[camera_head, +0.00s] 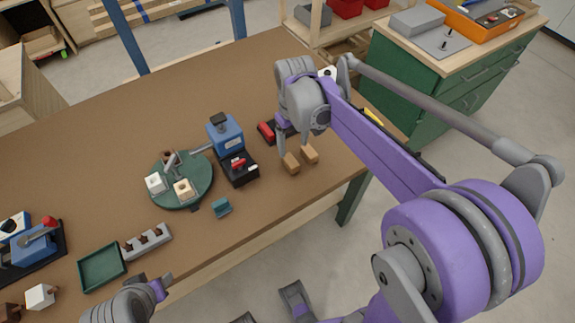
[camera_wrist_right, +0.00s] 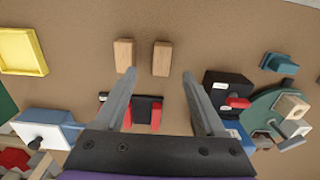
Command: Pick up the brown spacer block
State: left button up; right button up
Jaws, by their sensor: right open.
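Two light brown, wood-coloured blocks lie side by side on the brown table, a left one (camera_head: 291,163) and a right one (camera_head: 310,154). They also show in the right wrist view, one at left (camera_wrist_right: 123,54) and one at right (camera_wrist_right: 161,58). I cannot tell which is the spacer block. My right gripper (camera_head: 295,148) is open and empty above the table, its fingers pointing down near the blocks. In the wrist view both blocks lie just past the fingertips (camera_wrist_right: 160,73), the left one nearly in line with the left finger. My left gripper (camera_head: 160,285) is at the lower left, partly shown.
A red-and-black fixture (camera_wrist_right: 145,108) shows between my right fingers. A teal block (camera_head: 222,208) is near the front edge. A yellow tray (camera_wrist_right: 22,52) is at wrist-view left.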

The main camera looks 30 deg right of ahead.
aim_at(291, 161)
notch_tip(291, 161, down, 3)
jog(key=shift+r, duration=0.1)
jog(key=shift+w+a+f+b, duration=0.1)
jog(key=shift+w+f+b, duration=0.05)
jog(key=shift+f, duration=1.3)
jog(key=shift+w+a+f+b, duration=0.1)
jog(key=shift+f+b, duration=0.05)
jog(key=shift+f, duration=1.3)
grip_shut()
